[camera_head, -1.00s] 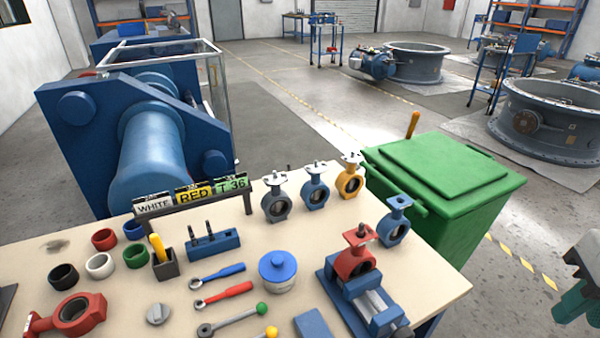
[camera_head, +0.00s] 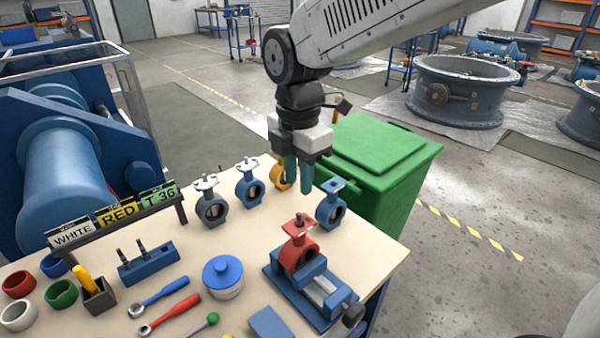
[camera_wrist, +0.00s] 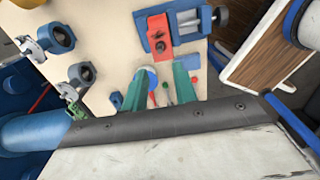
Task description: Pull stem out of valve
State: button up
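The red butterfly valve (camera_head: 298,256) sits upright, clamped in the blue vise (camera_head: 318,291) near the table's right front. Its dark stem (camera_head: 298,219) stands up from the red top flange. My gripper (camera_head: 298,188) points down behind and above the red valve, well apart from it. Its two green fingers are open and empty; in the wrist view the gripper (camera_wrist: 158,78) shows a clear gap between the fingers. The red valve (camera_wrist: 160,36) and vise (camera_wrist: 188,20) appear at the top of the wrist view, beyond the fingertips.
Grey (camera_head: 211,209), blue (camera_head: 248,189) and yellow valves stand in a row; my gripper partly hides the yellow one (camera_head: 278,172). A blue-flanged valve (camera_head: 331,213) stands behind the vise. A green bin (camera_head: 385,165) stands beyond the table. Tools and a blue-lidded pot (camera_head: 222,276) lie left.

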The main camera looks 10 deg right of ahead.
aim_at(299, 213)
jog(key=shift+f, duration=4.45)
grip_shut()
jog(key=shift+w+r, duration=0.1)
jog(key=shift+r, duration=0.6)
jog(key=shift+r, duration=1.35)
dwell(1.1)
